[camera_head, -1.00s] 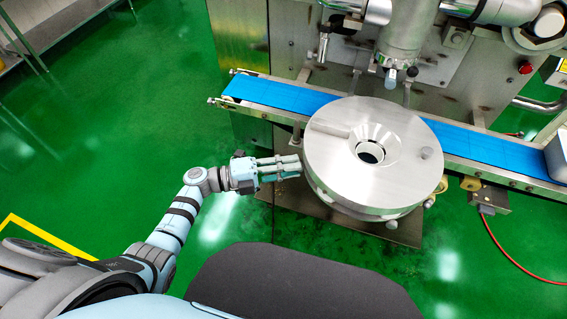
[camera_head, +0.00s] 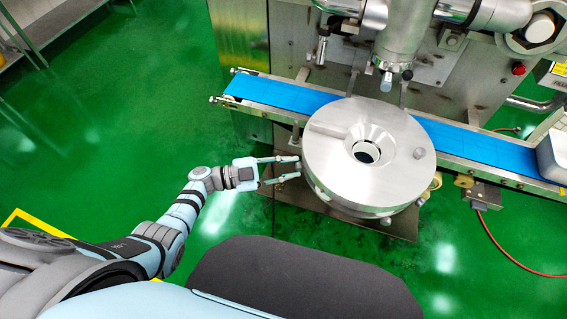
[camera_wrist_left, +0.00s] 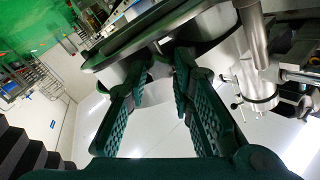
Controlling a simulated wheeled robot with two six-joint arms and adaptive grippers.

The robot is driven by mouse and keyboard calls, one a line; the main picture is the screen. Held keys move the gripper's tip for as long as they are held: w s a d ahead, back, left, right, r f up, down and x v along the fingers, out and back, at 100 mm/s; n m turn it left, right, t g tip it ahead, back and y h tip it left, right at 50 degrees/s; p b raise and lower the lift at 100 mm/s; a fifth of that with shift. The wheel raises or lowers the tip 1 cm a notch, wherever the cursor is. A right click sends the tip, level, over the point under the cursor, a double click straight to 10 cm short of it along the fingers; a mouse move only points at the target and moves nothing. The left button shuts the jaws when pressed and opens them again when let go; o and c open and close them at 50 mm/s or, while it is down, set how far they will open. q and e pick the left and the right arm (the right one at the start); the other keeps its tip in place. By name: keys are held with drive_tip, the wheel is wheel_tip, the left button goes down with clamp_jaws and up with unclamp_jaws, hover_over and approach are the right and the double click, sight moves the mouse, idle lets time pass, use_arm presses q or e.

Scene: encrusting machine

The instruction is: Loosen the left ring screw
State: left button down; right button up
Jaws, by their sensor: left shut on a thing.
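The round metal hopper ring (camera_head: 335,185) stands in front of the conveyor in the head view, with a funnel-shaped opening on top. My left gripper (camera_head: 298,167) reaches its left side, two fingers spread a little apart on either side of a small screw there. In the left wrist view the gripper (camera_wrist_left: 162,66) is shut on the left ring screw, whose body is mostly hidden between the fingertips. Another ring screw (camera_head: 386,221) shows at the ring's front edge. My right gripper is not in view.
A blue conveyor belt (camera_head: 275,94) runs behind the ring, and a vertical metal nozzle (camera_head: 402,40) hangs above and behind it. A metal box (camera_head: 553,155) sits at the belt's right end. The green floor left of the ring is clear.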

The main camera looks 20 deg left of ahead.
use_arm(q)
drive_tip(key=shift+n, duration=1.1)
drive_tip(key=c, duration=1.4)
unclamp_jaws()
drive_tip(key=shift+w+d, duration=0.1)
drive_tip(key=shift+d, duration=0.1)
drive_tip(key=v, duration=1.2)
